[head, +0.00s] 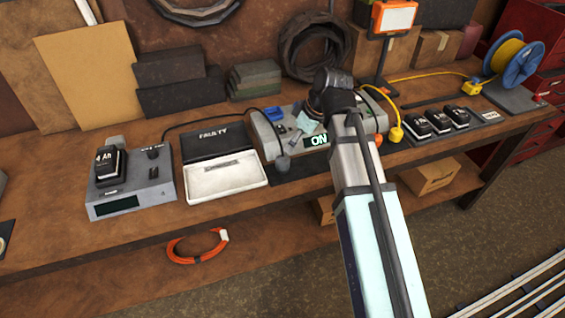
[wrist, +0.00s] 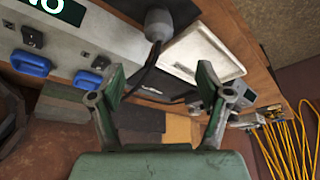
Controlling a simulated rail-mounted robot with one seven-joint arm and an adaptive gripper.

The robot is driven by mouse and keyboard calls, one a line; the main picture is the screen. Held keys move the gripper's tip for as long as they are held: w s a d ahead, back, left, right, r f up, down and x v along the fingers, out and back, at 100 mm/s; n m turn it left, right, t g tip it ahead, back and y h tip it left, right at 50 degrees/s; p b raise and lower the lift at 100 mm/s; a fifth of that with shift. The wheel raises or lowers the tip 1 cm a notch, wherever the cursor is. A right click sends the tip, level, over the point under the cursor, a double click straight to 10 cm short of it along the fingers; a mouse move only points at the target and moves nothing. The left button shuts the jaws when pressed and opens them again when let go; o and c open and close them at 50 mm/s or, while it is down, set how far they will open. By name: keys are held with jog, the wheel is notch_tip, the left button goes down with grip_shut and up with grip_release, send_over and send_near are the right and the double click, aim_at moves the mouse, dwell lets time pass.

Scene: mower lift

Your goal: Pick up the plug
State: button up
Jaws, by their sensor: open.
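A grey round plug (wrist: 158,24) with a dark cable is at the end of the grey power box (wrist: 90,25), beside the faulty tray. In the head view the plug (head: 282,161) shows as a small grey knob at the front left of the power box (head: 262,136). I cannot tell whether it is seated in a socket. My gripper (wrist: 162,78) is open and empty, its green fingers spread with the plug's cable running between them in the picture; the plug is beyond the tips. In the head view my arm partly hides the gripper and the box.
The white faulty tray (head: 228,178) and the charger (head: 158,188) with a battery stand left of the box. The box's display reads ON.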

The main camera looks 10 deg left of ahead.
aim_at(283, 158)
jog(key=shift+p+x, duration=1.6)
jog(key=shift+x, duration=4.4)
jog(key=shift+d, duration=0.1)
jog(key=c, duration=1.3)
